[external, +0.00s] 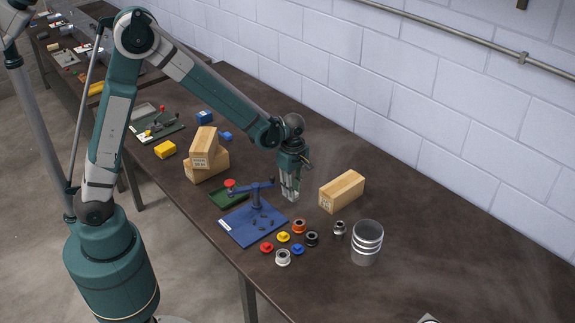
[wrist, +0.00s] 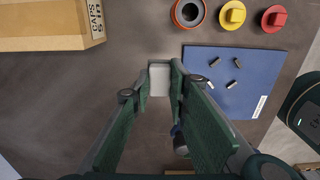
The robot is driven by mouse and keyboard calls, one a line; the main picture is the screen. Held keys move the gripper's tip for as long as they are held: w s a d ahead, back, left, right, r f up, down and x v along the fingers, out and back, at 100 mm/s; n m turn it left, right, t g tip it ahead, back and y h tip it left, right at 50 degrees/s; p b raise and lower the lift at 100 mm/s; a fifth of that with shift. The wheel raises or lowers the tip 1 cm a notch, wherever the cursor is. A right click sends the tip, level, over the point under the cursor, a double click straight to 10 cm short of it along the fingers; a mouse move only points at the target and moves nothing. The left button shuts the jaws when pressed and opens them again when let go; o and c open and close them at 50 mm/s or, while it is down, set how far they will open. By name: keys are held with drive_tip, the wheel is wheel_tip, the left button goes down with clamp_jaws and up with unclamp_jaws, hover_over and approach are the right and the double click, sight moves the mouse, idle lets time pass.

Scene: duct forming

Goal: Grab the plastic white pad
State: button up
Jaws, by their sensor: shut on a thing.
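A small white pad (wrist: 159,79) shows between my fingertips in the wrist view, with a finger on each side of it. My gripper (wrist: 160,85) is shut on it. In the external view my gripper (external: 290,192) points down over the dark table, between the blue plate with a lever and a wooden block. The pad cannot be clearly told apart from the fingers there, nor can its exact height above the table.
The blue plate (external: 253,225) is close to my gripper, and the wooden block (external: 342,191) lies to its right. The table's right side (external: 470,265) is mostly clear.

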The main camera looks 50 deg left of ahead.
drive_tip(key=shift+r, duration=1.05)
